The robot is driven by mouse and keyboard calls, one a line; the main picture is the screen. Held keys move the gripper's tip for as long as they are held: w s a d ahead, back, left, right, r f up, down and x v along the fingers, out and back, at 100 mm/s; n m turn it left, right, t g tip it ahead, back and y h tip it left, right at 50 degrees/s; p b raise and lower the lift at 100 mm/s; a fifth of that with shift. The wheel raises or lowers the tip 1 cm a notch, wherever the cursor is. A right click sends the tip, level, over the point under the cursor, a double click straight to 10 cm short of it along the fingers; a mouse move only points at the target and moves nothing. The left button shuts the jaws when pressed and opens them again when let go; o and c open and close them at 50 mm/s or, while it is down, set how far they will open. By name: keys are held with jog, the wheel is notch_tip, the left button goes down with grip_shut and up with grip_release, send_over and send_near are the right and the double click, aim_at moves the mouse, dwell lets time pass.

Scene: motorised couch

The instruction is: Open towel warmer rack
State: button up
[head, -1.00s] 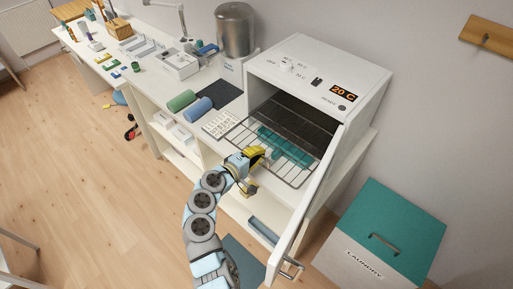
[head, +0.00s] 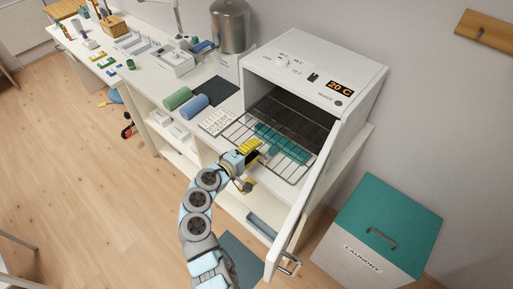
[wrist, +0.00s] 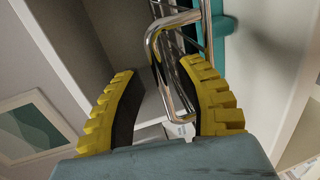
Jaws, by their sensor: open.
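The towel warmer (head: 318,72) is a white cabinet on the counter, its display reading 20 C. Its door (head: 308,205) stands open toward the front right. The wire rack (head: 238,130) sticks partly out of the dark interior with teal towels (head: 283,143) lying on it. My gripper (head: 251,152) is at the rack's front edge. In the wrist view my gripper (wrist: 165,105) has its yellow ribbed fingers apart, and the rack's bent chrome wire (wrist: 155,55) passes between them. I cannot tell whether either finger touches the wire.
The open door with its metal handle (head: 289,263) stands to the right of my arm. A laundry box (head: 385,225) is on the floor at right. Green (head: 177,98) and blue (head: 193,107) rolls and a white keypad-like tray (head: 217,122) lie left of the warmer.

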jog(key=v, duration=1.1)
jog(key=shift+s+a, duration=0.1)
